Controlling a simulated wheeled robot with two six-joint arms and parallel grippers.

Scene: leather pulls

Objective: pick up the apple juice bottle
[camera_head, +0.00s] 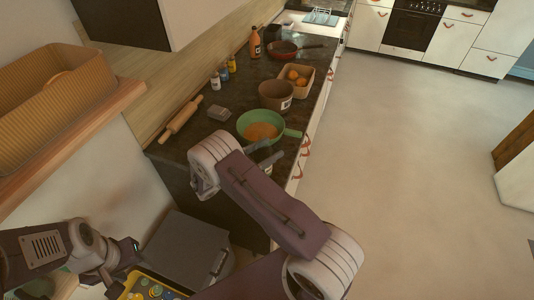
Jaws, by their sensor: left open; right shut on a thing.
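An orange-brown bottle (255,43) stands upright on the far part of the dark counter against the wall; its label is too small to read, so I cannot tell if it is the apple juice. My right arm reaches over the near counter. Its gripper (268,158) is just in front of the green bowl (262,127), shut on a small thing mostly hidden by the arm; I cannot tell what. My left gripper (117,278) is at the lower left, open, beside a yellow crate (133,278) with several round-topped items.
A wicker basket (52,88) sits on a shelf at left. The floor at right is clear.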

